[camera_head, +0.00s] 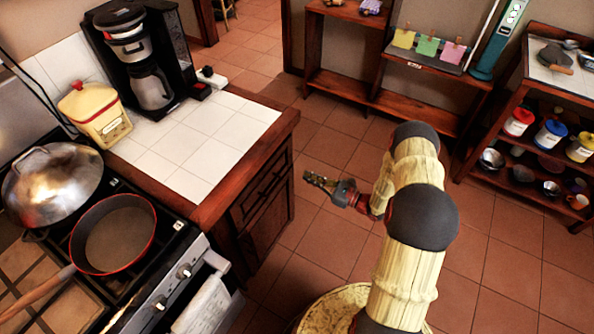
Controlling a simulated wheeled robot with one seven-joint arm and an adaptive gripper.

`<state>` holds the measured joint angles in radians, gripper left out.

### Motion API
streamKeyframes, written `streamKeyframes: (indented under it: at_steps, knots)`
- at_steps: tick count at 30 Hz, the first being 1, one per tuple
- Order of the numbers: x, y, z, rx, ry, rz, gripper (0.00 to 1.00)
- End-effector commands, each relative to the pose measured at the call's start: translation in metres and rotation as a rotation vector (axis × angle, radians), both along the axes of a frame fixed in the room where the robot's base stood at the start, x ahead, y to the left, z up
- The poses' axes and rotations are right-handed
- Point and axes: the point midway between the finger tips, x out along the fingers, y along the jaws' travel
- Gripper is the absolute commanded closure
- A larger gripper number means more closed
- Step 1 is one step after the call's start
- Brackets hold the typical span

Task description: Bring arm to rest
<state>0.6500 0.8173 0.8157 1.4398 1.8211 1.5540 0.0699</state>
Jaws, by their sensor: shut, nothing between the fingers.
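My gripper (318,181) is at the end of my arm, in the middle of the head view. It is shut and empty, and points left. It hangs over the open tiled floor, apart from the counter's drawer front. My arm rises from the bottom of the view, bends at a dark joint and folds back toward the gripper. The arm's links hide part of the floor behind them.
A white-tiled counter (208,128) at left bears a coffee maker (150,85) and a yellow canister (95,118). A stove with a red pan (112,235) and a lidded wok (52,185) is nearer. Shelves (540,130) stand at right. Tiled floor (325,130) is clear between them.

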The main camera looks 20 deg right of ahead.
Motion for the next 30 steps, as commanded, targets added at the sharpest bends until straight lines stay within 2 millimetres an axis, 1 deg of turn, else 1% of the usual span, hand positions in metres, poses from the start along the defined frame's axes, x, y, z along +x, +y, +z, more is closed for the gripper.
streamKeyframes:
  at_steps: [1,3,7,16,18,20,22,26,27,28,30]
  knots:
    - [-0.007,-0.007,0.002,0.001,0.001,-0.004,1.0]
    - [-0.014,-0.012,0.001,0.0,0.0,-0.002,1.0]
    - [-0.023,-0.018,0.001,-0.001,-0.001,0.0,1.0]
    - [-0.026,-0.021,0.0,-0.002,-0.001,0.0,1.0]
    - [-0.026,-0.021,-0.004,-0.011,0.008,0.001,1.0]
    - [-0.032,-0.014,-0.011,-0.031,0.028,0.03,1.0]
    - [-0.044,-0.002,-0.021,-0.044,0.058,0.077,1.0]
    - [-0.081,0.03,-0.036,-0.072,0.122,0.206,1.0]
    - [-0.094,0.039,-0.036,-0.091,0.137,0.257,1.0]
    - [-0.102,0.044,-0.034,-0.11,0.144,0.296,1.0]
    - [-0.12,0.053,-0.025,-0.158,0.153,0.387,1.0]
